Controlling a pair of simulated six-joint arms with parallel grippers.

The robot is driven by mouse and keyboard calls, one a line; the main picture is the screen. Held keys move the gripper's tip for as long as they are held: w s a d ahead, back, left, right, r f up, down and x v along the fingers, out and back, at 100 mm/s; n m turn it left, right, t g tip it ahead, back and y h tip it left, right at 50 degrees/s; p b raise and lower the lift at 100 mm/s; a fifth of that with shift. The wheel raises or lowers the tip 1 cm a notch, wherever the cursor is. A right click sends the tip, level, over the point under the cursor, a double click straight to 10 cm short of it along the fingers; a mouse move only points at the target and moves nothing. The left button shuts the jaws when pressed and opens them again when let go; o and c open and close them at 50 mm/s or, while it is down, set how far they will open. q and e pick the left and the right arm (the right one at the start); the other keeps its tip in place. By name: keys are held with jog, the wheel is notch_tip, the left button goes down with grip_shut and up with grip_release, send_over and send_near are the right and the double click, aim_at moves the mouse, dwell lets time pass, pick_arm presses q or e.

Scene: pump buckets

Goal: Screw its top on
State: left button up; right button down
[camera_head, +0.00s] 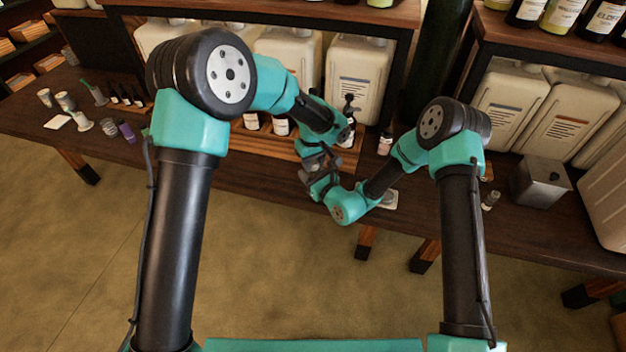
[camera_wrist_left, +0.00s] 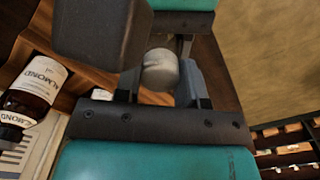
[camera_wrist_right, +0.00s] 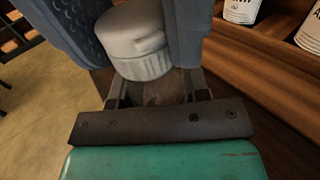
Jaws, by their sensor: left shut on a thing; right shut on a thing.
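My left gripper (camera_wrist_left: 160,82) is shut on a small pale grey, rounded piece (camera_wrist_left: 160,68). My right gripper (camera_wrist_right: 140,50) is shut on a whitish round piece with a ribbed lower rim (camera_wrist_right: 138,40), between its blue-grey fingers. In the head view my left gripper (camera_head: 314,167) and my right gripper meet end to end above the front of the table, and their fingers hide what they hold. I cannot tell which piece is the top, nor whether the two are joined.
A wooden rack with dark labelled bottles (camera_head: 281,126) stands just behind the grippers. A small bottle (camera_head: 385,143) is to their right. A metal box (camera_head: 540,182) stands further right. Large white canisters (camera_head: 357,80) line the back. Cups and vials (camera_head: 65,100) are at far left.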

pick_arm(q)
jog(key=m, duration=0.6)
jog(key=o, duration=1)
jog(key=shift+r, duration=2.25)
jog(key=shift+c, duration=0.3)
